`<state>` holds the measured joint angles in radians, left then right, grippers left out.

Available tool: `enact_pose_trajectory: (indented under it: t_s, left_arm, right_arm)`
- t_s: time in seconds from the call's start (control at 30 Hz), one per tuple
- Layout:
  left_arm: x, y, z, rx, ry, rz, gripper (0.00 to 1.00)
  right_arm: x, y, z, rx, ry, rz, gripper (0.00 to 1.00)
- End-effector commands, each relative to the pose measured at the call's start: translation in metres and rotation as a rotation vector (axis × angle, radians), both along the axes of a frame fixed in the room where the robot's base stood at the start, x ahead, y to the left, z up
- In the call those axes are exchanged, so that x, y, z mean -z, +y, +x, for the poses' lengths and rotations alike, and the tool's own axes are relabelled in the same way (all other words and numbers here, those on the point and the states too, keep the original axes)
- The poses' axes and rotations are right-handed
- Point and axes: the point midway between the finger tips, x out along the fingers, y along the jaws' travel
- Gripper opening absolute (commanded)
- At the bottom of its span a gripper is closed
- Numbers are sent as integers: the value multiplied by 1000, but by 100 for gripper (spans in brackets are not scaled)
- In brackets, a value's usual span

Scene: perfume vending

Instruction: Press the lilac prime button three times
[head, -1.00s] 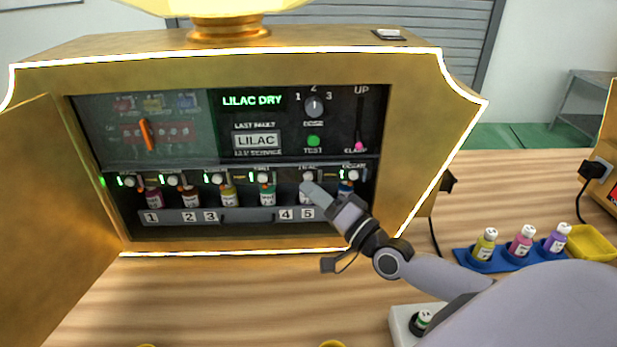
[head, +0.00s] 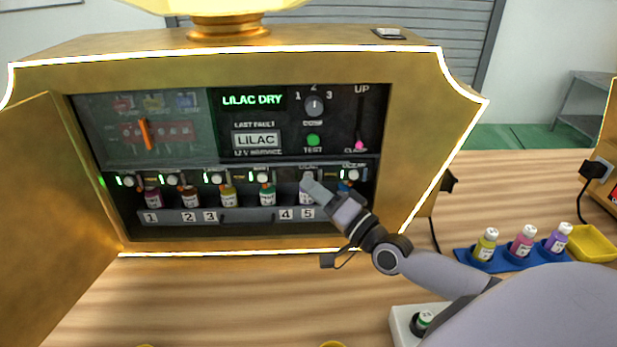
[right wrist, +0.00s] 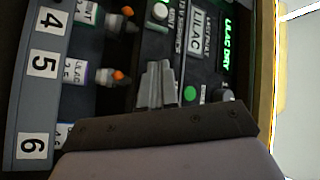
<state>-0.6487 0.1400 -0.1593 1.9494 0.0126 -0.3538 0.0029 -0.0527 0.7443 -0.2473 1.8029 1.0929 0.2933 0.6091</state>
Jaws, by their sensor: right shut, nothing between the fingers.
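The vending machine (head: 425,75) stands open, with a row of white round prime buttons above its bottles. My right gripper (head: 309,181) is shut and empty. Its fingertips are at the lilac button under the small "LILAC" label, covering most or all of it; I cannot tell whether they touch or press it. In the right wrist view the shut fingers (right wrist: 157,84) point at the panel, and the lilac bottle (right wrist: 80,72) sits beside the number 5 plate. The display (head: 252,100) reads "LILAC DRY". My left gripper is not in view.
Neighbouring prime buttons (head: 263,177) (head: 353,174) flank the fingertips closely. A green test button (head: 313,141), a dose knob (head: 314,105) and a pink-tipped slider (head: 359,145) are above. A blue tray (head: 463,258) with three bottles stands on the table at right.

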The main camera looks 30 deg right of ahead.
Motion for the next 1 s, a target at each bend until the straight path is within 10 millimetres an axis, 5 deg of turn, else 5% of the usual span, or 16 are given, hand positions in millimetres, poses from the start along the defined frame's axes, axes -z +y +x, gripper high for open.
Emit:
enact_pose_trajectory:
  t_s: [1.0]
  left_arm:
    - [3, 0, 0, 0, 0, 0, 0]
  right_arm:
    - [-1, -4, 6, 1, 0, 0, 0]
